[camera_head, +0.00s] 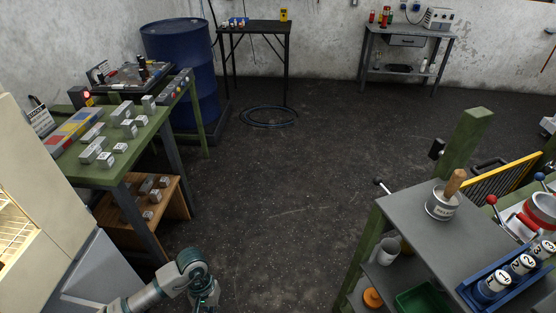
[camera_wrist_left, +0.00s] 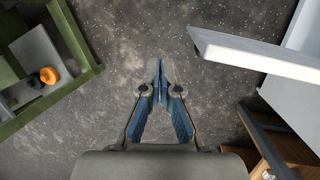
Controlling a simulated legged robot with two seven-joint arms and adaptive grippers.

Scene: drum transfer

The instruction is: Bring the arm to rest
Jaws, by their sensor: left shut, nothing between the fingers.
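My left arm (camera_head: 165,286) comes in at the bottom of the head view, left of the middle, over the open floor. It bends downward near the bottom edge, and its fingers cannot be made out there. In the left wrist view my left gripper (camera_wrist_left: 160,88) is shut, its blue-padded fingertips together with nothing between them. Only bare dark floor (camera_wrist_left: 125,45) shows behind the fingertips. My right gripper is in neither view.
A green bench (camera_head: 145,143) with several metal blocks stands left, above a wooden shelf (camera_head: 172,188). A grey-topped bench (camera_head: 412,216) with a tin (camera_head: 441,205) stands right. A blue drum (camera_head: 182,45) is at the back. The middle floor is clear. A pale panel (camera_wrist_left: 255,52) is near the gripper.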

